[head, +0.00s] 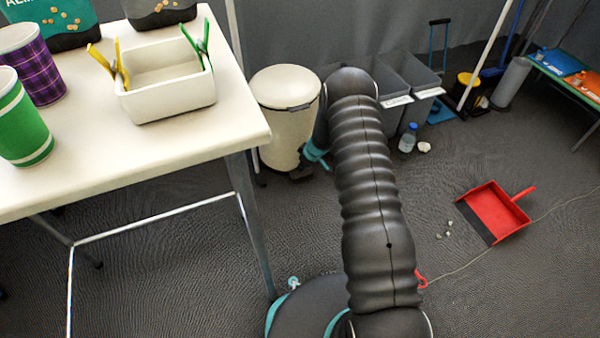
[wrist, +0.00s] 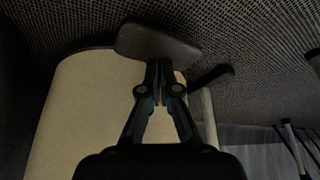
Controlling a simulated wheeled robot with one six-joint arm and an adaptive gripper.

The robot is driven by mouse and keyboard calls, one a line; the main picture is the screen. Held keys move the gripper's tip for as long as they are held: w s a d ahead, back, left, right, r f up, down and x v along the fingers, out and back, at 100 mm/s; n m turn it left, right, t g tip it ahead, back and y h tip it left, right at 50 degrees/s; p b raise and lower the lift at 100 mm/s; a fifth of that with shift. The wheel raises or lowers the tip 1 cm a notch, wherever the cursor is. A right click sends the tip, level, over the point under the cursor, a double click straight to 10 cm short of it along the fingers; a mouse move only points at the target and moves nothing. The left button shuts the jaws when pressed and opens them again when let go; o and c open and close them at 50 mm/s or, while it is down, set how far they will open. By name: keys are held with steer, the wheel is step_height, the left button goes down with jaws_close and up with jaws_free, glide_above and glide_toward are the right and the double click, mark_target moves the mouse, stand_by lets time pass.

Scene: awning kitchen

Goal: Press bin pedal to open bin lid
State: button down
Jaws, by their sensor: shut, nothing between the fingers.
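The cream pedal bin (head: 281,128) stands on the floor beyond the table's right corner. Its rounded lid (head: 284,87) is down. Its dark pedal (head: 300,173) is low at the front, near the floor. In the wrist view the bin body (wrist: 85,110) fills the left, and the pedal (wrist: 158,46) shows as a dark rounded plate. My gripper (wrist: 160,68) is shut and empty, its fingertips right at the pedal; I cannot tell whether they touch.
A white table (head: 190,135) stands at left, its leg close to the bin. Grey bins (head: 408,75) and a small bottle (head: 408,138) are right of my arm. A red dustpan (head: 494,210) lies on the open floor at right, near a thin cord.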

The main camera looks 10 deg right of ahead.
mark_target(302, 172)
steer(key=shift+f+b, duration=0.7)
steer(key=shift+f, duration=1.25)
steer(key=shift+r+p, duration=0.45)
steer(key=shift+r, duration=2.15)
